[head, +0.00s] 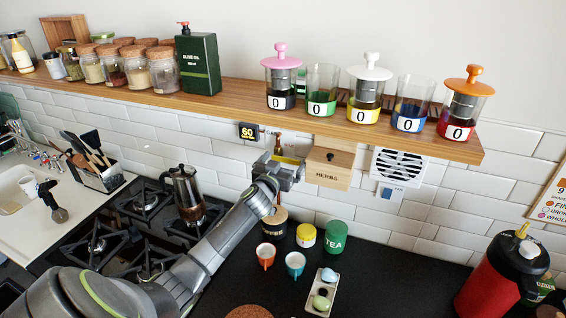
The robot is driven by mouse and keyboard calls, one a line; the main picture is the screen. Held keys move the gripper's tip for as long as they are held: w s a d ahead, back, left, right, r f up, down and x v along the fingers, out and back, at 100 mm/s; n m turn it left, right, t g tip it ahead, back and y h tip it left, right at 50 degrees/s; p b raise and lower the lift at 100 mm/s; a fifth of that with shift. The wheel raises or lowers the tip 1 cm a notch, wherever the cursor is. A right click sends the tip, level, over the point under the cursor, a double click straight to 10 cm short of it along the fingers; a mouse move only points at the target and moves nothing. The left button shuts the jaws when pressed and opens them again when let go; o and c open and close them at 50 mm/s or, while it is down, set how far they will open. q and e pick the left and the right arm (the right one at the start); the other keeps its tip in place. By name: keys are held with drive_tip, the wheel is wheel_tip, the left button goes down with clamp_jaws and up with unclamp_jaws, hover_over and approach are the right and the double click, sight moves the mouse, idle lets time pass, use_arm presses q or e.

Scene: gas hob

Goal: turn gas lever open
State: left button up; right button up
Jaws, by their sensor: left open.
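My left arm comes in from the lower left over the hob. Its gripper (282,158) is open, up against the tiled wall under the wooden shelf. A small yellow part (287,160), which looks like the gas lever, shows at the jaws. A short brown upright piece (278,139), perhaps its pipe, stands just above. The gripper hides most of this spot, so I cannot tell the lever's angle or whether the jaws touch it. My right gripper is not in view.
The wooden shelf (225,103) with jars and several dispensers runs above the gripper. A wooden HERBS box (329,168) is close on its right, and a timer reading 60 (248,131) on its left. Cups, a green TEA tin (335,236) and a red flask (490,280) stand below.

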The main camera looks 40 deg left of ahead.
use_arm(q)
drive_tip(key=c, duration=1.2)
drive_tip(key=shift+f+m, duration=0.15)
drive_tip(key=shift+m, duration=0.25)
drive_tip(key=shift+s+a+f+m+b, duration=0.2)
drive_tip(key=shift+a+f+m, duration=0.4)
drive_tip(key=shift+m, duration=2.25)
drive_tip(key=shift+s+a+f+m+b, duration=0.1)
drive_tip(key=shift+a+f+m+b, duration=0.55)
drive_tip(key=shift+m, duration=2.25)
drive_tip(key=shift+s+a+f+m+p, duration=0.15)
drive_tip(key=shift+f+m, duration=0.85)
drive_tip(key=shift+m, duration=1.85)
drive_tip(key=o, duration=1.2)
